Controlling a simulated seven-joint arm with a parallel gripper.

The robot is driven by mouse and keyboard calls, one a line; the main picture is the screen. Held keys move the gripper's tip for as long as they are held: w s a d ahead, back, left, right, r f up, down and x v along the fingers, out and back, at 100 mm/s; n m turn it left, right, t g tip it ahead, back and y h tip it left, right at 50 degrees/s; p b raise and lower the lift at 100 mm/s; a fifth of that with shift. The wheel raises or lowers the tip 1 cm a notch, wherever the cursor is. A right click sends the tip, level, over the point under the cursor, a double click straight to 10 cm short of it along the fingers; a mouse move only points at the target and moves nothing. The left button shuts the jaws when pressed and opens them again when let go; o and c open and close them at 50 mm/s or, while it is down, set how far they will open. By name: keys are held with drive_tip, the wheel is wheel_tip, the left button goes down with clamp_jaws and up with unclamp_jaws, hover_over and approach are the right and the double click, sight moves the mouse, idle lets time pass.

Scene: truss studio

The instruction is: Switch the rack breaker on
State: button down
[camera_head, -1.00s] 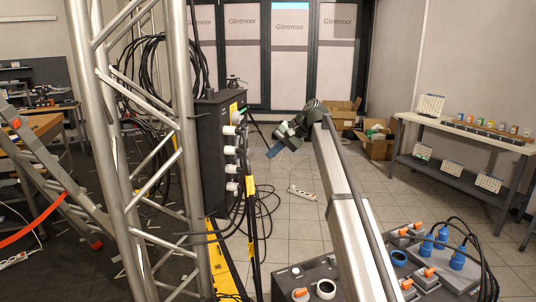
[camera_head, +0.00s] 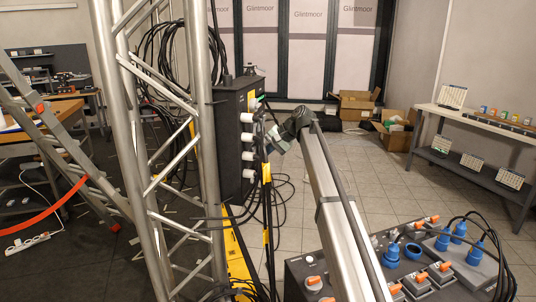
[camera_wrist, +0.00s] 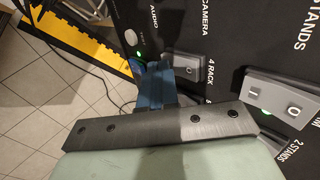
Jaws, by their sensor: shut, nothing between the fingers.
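The black breaker box (camera_head: 228,140) stands beside the truss in the head view, with a column of white fittings on its side. In the wrist view its panel (camera_wrist: 240,20) fills the upper right. A "4 RACK" label (camera_wrist: 211,75) lies just right of my gripper (camera_wrist: 155,72). A light grey piece of a rocker (camera_wrist: 187,60) shows right behind the blue fingertips; its state cannot be told. My gripper also shows in the head view (camera_head: 273,138), close to the box's side. It is shut and empty, its tips at or very near the panel; contact cannot be told.
Another grey rocker (camera_wrist: 272,98) marked I and O is to the right, and green lights glow on the panel. The metal truss (camera_head: 205,120) stands left of the box. A case with blue plugs (camera_head: 450,262) is at front right. Cables hang and lie below the box.

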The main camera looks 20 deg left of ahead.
drive_tip(key=shift+a+f, duration=0.15)
drive_tip(key=shift+a, duration=0.05)
idle(0.3)
drive_tip(key=shift+r, duration=0.9)
drive_tip(key=d+f+v, duration=0.2)
drive_tip(key=v, duration=1.1)
drive_tip(key=shift+w, duration=0.25)
